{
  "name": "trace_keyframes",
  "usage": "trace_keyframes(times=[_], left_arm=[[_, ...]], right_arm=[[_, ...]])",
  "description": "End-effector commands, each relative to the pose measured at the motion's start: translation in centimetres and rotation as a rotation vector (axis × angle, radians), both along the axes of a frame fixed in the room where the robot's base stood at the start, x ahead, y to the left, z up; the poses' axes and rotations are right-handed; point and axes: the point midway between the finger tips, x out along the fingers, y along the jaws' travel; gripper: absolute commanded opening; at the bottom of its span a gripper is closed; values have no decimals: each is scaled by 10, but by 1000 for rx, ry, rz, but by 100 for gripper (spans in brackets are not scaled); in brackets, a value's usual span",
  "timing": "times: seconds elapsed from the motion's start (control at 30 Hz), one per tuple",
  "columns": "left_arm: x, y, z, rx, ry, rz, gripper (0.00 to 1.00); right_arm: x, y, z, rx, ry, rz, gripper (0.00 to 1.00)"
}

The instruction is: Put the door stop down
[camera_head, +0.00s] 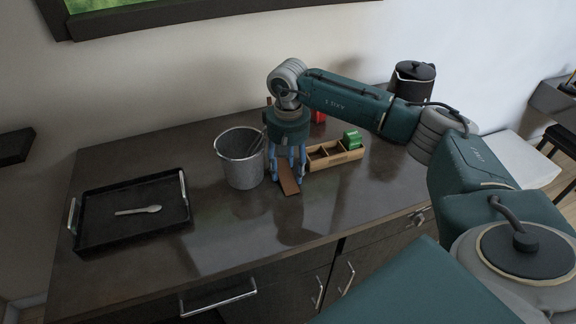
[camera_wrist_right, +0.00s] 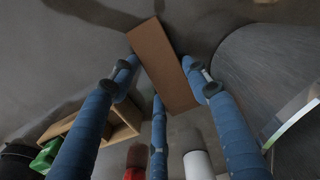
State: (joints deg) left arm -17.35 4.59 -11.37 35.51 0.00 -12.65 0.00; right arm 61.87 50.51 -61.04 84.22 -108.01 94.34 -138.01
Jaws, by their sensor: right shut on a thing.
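The door stop is a flat brown wedge (camera_head: 288,180). In the head view it hangs tilted below my right gripper (camera_head: 287,172), near the tabletop. In the right wrist view the door stop (camera_wrist_right: 163,68) sits between the blue fingers of my right gripper (camera_wrist_right: 160,85), which is shut on it. I cannot tell whether its lower end touches the dark vanity top (camera_head: 235,222). My left gripper is not in view.
A grey bucket (camera_head: 240,165) stands just left of my right gripper. A wooden compartment box (camera_head: 335,158) with a green item (camera_head: 352,138) is just right. A black tray (camera_head: 105,222) with a spoon (camera_head: 138,210) lies at left. A dark kettle (camera_head: 413,84) stands at back right. The front middle is clear.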

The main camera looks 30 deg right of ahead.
Motion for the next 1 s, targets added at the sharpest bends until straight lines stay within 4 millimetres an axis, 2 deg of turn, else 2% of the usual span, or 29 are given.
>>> trace_keyframes(times=[0.23,0.27,0.33,0.7,0.77,0.87,1.0], left_arm=[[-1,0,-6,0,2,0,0],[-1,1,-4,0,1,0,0],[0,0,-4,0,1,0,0],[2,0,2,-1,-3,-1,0],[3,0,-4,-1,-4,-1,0],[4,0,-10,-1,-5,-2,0],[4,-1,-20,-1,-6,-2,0]], right_arm=[[0,0,-5,1,0,0,19],[0,0,-3,1,0,0,52],[0,0,-3,1,0,0,65],[0,1,3,1,0,0,65],[1,1,6,2,-4,0,65],[2,0,22,2,-7,1,65],[2,0,53,1,-8,1,65]])
